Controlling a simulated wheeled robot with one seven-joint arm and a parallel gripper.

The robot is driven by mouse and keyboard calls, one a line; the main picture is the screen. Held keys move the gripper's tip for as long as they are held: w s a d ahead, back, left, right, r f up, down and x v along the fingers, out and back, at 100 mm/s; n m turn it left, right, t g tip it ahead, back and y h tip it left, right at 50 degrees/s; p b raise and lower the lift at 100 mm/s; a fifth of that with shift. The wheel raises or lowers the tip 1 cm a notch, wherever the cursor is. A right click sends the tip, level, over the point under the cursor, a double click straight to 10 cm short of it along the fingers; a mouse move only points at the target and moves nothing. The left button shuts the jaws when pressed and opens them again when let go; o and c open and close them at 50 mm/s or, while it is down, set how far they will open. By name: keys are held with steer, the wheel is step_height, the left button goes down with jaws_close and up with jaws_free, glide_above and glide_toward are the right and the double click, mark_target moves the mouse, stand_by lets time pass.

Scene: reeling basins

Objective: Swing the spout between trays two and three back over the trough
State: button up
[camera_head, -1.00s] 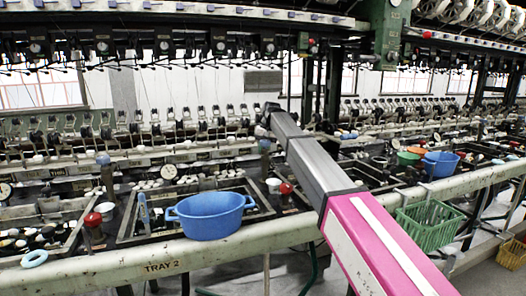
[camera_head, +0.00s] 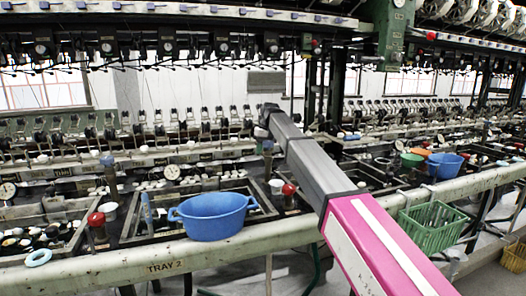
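My arm reaches in from the lower right, and my gripper (camera_head: 266,115) is at its far end, above the basins. Its fingers are too small and dark to tell open or shut. Tray 2's label (camera_head: 167,267) is on the front rail. Right of tray 2, near the arm, stand a blue-topped post (camera_head: 267,149) and a red-knobbed post (camera_head: 289,192). A similar blue-topped post (camera_head: 108,165) and red-knobbed post (camera_head: 97,222) stand to its left. I cannot tell which part is the spout; my arm hides some of that area. The trough is not clearly identifiable.
A blue two-handled tub (camera_head: 213,217) sits at the front rail (camera_head: 90,272). A green basket (camera_head: 432,226) hangs right of my arm, with another blue tub (camera_head: 443,165) behind it. Reeling machinery spans the back. A yellow crate (camera_head: 515,255) is at the far right.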

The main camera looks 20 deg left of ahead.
steer(key=shift+o, duration=1.1)
steer(key=shift+r, duration=0.15)
step_height(320, 180, up, 7)
steer(key=d, duration=0.1)
steer(key=shift+w, duration=0.45)
steer(key=shift+d, duration=0.15)
